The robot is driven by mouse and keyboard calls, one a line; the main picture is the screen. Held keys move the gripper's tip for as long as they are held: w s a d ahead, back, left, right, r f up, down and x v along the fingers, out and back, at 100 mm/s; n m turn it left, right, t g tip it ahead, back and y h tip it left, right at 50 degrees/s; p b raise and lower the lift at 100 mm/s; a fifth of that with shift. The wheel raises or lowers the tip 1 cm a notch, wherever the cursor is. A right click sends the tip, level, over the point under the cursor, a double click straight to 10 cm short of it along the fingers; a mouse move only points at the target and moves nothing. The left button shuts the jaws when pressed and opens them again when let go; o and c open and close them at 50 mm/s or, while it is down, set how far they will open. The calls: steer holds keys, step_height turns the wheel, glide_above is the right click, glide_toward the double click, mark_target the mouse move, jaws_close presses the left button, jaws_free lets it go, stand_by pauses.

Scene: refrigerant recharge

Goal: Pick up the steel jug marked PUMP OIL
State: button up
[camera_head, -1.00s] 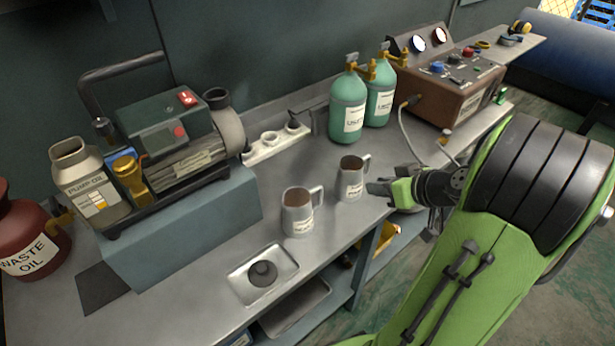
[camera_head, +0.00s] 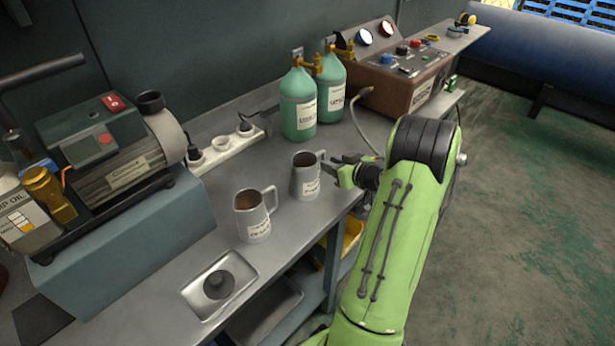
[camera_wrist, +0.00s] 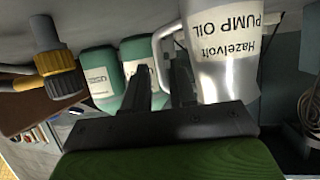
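The steel jug marked PUMP OIL (camera_wrist: 225,75) fills the upper right of the wrist view, its label upside down there. It appears to be the farther of two steel jugs on the bench, the farther jug (camera_head: 305,182) in the head view, where its label is too small to read. It stands upright, its handle toward my gripper (camera_head: 342,168). In the wrist view my gripper (camera_wrist: 162,88) has its two dark fingers apart, close to the handle. I cannot tell whether the handle lies between them or they touch it. The nearer steel jug (camera_head: 254,218) stands to the left.
Two green bottles (camera_head: 298,105) stand behind the jugs, with a brown gauge box (camera_head: 405,85) to the right. A white power strip (camera_head: 222,150) lies at the back. A vacuum pump (camera_head: 115,155) sits on a blue block at left. A small metal tray (camera_head: 220,284) lies near the front edge.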

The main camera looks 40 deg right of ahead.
steer(key=x, duration=0.4)
steer(key=shift+w, duration=0.35)
steer(key=shift+r, duration=0.1)
jaws_close()
steer(key=shift+r, duration=0.1)
